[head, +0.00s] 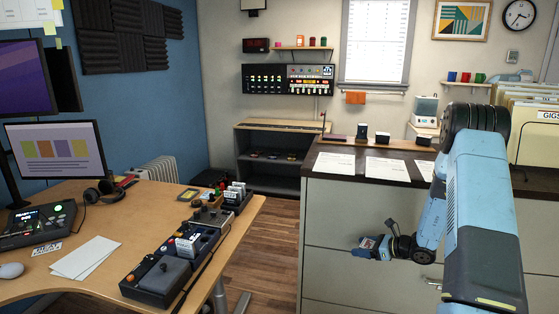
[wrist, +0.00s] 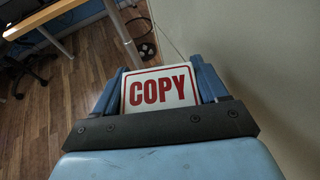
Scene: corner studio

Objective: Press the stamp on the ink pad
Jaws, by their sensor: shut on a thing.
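My gripper (head: 364,247) is shut on the stamp, a white-topped block marked COPY in red (wrist: 160,89), which sits between the two blue fingers in the wrist view. In the head view my gripper hangs low in front of the grey drawer cabinet, below its counter top, and the stamp is too small to make out clearly. Small dark items stand along the back of the counter, including a low dark one (head: 334,139) at the left. I cannot tell which of them is the ink pad.
The cabinet's dark counter (head: 313,166) bears several white sheets (head: 387,169). A wooden desk (head: 105,212) at left holds monitors, headphones and dark trays. File folders (head: 530,110) stand at right. A low shelf unit (head: 270,178) is behind. Wood floor (head: 265,240) lies open between desk and cabinet.

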